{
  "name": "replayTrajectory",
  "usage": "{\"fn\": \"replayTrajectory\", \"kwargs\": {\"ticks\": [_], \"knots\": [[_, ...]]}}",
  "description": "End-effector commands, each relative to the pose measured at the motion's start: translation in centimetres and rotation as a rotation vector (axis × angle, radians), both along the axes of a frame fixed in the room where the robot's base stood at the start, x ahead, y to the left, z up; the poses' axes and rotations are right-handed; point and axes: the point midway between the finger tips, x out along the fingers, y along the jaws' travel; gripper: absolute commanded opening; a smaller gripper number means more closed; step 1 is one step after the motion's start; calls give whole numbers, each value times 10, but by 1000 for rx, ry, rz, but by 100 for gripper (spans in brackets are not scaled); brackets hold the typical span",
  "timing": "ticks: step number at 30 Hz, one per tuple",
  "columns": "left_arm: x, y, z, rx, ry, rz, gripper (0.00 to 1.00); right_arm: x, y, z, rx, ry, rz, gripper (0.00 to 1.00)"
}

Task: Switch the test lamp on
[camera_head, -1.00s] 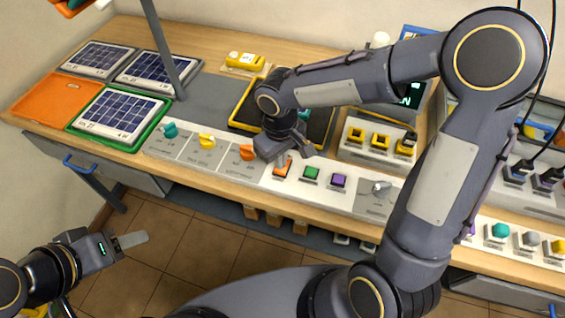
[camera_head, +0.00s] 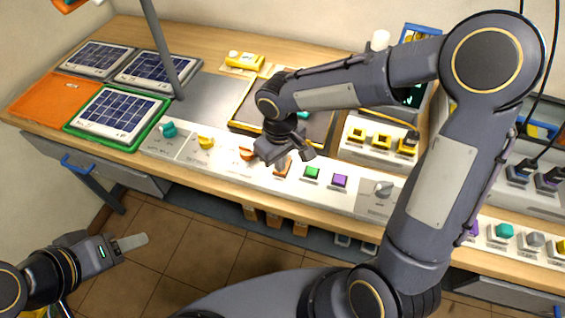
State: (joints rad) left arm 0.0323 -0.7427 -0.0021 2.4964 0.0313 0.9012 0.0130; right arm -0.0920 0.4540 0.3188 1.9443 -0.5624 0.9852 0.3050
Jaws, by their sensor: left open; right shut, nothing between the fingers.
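An orange-brown switch (camera_head: 283,167) sits on the white control strip (camera_head: 225,170) along the front of the bench. My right gripper (camera_head: 284,155) is shut and empty, pointing down just behind and above this switch. I cannot tell whether it touches it. A green button (camera_head: 311,173) and a purple button (camera_head: 339,181) sit to the right of the switch. A grey knob (camera_head: 383,189) is farther right. I cannot tell for sure which part is the test lamp. My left gripper (camera_head: 122,245) is open over the floor, away from the bench.
Teal (camera_head: 169,129), yellow (camera_head: 206,142) and orange (camera_head: 246,153) knobs line the strip's left part. Solar panels (camera_head: 117,113) and an orange tray (camera_head: 48,98) lie at the left. A grey post (camera_head: 163,50) rises from the bench. A yellow-button box (camera_head: 378,141) stands behind the strip.

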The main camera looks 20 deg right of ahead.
Motion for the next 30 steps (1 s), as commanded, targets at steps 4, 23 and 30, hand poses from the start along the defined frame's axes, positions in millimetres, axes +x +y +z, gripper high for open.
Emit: {"fn": "replayTrajectory", "kwargs": {"ticks": [4,23,30], "knots": [[0,0,0,0,0,0,51,0,0,0,0,0,0,0],[0,0,37,0,0,0,51,0,0,48,0,-1,0,0],[0,0,51,0,0,0,51,0,0,67,0,-1,-1,0]]}}
